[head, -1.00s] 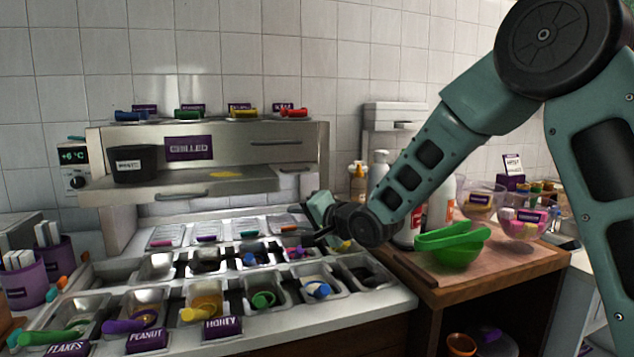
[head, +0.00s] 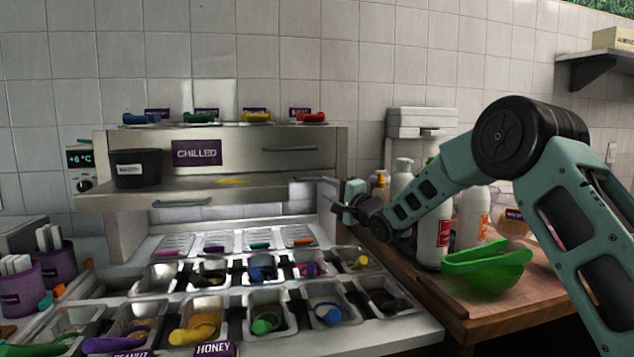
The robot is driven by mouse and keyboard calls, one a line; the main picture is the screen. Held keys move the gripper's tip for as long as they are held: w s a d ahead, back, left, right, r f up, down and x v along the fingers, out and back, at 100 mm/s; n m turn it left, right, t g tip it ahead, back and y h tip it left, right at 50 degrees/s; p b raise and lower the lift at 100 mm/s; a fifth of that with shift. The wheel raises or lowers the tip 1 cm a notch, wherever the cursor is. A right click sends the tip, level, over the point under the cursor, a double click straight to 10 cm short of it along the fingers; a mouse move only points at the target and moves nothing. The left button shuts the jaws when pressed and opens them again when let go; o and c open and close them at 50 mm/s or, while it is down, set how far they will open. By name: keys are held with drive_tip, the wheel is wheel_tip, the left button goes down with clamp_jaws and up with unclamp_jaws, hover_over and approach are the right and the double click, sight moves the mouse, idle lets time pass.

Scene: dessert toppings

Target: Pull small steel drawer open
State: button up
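The steel chilled unit (head: 230,158) stands against the tiled wall. At the right end of its lower ledge is a small steel drawer front (head: 306,190) with a bar handle, and it looks shut. My gripper (head: 332,188) is just right of this front, its fingers pointing left towards it. The fingers are small and dark here, so I cannot tell whether they are apart or touch the drawer. A wider front (head: 135,204) with its own handle is at the left of the ledge.
Steel topping pans (head: 265,310) with coloured scoops fill the counter below. White bottles (head: 433,225) and green bowls (head: 485,270) stand on the wooden counter under and beside my arm. A black tub (head: 138,168) sits on the ledge.

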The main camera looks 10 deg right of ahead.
approach(304, 173)
drive_tip(key=shift+f+p+x, duration=0.15)
drive_tip(key=shift+p+x, duration=0.05)
drive_tip(key=shift+x, duration=0.75)
drive_tip(key=shift+f+p+x, duration=0.15)
drive_tip(key=shift+x, duration=0.75)
drive_tip(key=shift+w+d, duration=0.1)
clamp_jaws()
